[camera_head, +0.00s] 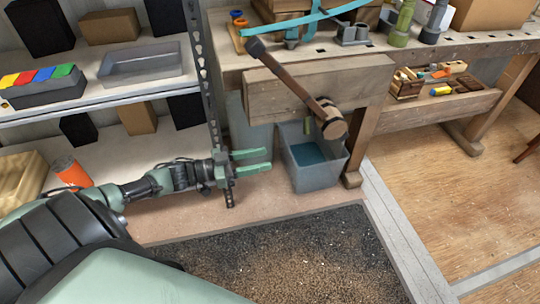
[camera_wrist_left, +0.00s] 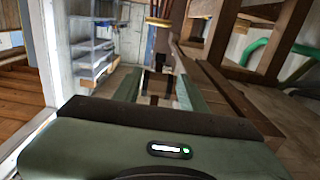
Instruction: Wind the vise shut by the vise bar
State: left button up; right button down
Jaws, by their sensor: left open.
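The wooden vise jaw (camera_head: 345,83) is at the front of the workbench in the head view. A round wooden screw head (camera_head: 334,127) sticks out from it. The long brown vise bar (camera_head: 290,80) slants from this head up and left to a dark end cap (camera_head: 255,47). My left gripper (camera_head: 270,160) is low and left of the screw head, below the bar, apart from both. Its two green fingers are spread and empty. The fingers also show in the left wrist view (camera_wrist_left: 160,78), where I cannot make out the bar for sure. My right gripper is not in view.
A grey bin (camera_head: 318,178) with blue inside stands under the vise, just right of my left fingers. The workbench (camera_head: 225,60) carries tools and a blue strip. A metal shelf (camera_head: 140,92) stands at the left. A dark mat (camera_head: 290,255) covers the floor in front.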

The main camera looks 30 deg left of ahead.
pick_arm(q)
jog(key=v, duration=0.4)
jog(key=shift+s+a, duration=0.15)
jog(key=shift+a, duration=0.05)
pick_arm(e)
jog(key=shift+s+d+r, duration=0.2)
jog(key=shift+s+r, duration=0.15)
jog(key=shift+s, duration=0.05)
